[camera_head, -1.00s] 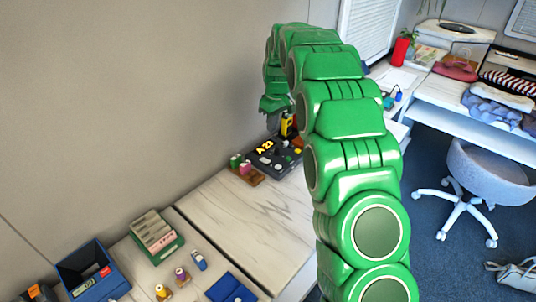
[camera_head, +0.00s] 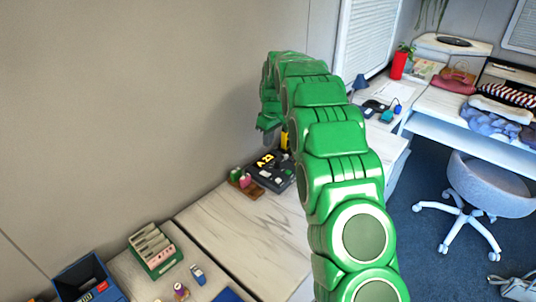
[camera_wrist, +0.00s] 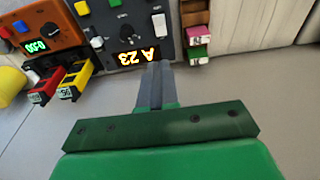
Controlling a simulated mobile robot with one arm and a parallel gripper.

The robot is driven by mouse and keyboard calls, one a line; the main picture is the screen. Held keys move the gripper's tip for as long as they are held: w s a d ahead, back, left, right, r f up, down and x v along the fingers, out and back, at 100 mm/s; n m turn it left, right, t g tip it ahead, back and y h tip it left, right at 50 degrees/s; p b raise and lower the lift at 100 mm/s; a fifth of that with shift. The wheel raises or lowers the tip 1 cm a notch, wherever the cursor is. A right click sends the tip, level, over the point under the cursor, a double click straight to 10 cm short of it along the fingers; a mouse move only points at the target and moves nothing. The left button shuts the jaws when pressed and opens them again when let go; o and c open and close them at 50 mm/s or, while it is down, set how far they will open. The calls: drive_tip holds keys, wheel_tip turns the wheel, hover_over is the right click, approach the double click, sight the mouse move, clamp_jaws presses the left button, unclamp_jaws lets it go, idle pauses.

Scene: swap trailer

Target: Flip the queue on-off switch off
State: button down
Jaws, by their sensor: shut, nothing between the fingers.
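The queue box is a dark grey panel with a lit "A 23" display. It stands against the wall at the table's far end in the head view (camera_head: 279,181), and shows upside down at the top of the wrist view (camera_wrist: 180,45). A white rocker switch (camera_wrist: 158,24) sits on it just beyond the display; its label is too small to read. A dark knob and small light toggles are beside it. My gripper (camera_wrist: 157,66) is shut and empty, its fingertips close to the display edge. In the head view my gripper (camera_head: 268,135) is above the box, partly hidden by my arm.
The wall is close behind. The white tabletop (camera_head: 235,225) in front is clear.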

hover_over(265, 172)
drive_tip(key=f, duration=0.9)
drive_tip(key=shift+s+d+f, duration=0.1)
drive_tip(key=shift+s+f, duration=0.05)
drive_tip(key=shift+s, duration=0.2)
drive_tip(key=f, duration=0.3)
drive_tip(key=shift+s+d+f, duration=0.15)
drive_tip(key=shift+s+d, duration=0.25)
drive_tip(key=shift+d+f, duration=0.1)
drive_tip(key=shift+f, duration=0.25)
drive_tip(key=shift+s, duration=0.1)
drive_tip(key=shift+s+d+f+t+y, duration=0.15)
drive_tip(key=shift+d+f+t+y, duration=0.05)
drive_tip(key=shift+f+t+y, duration=0.15)
drive_tip(key=shift+a, duration=0.1)
drive_tip(key=shift+w+a+r, duration=0.2)
drive_tip(key=shift+w+a, duration=0.25)
drive_tip(key=shift+w, duration=0.15)
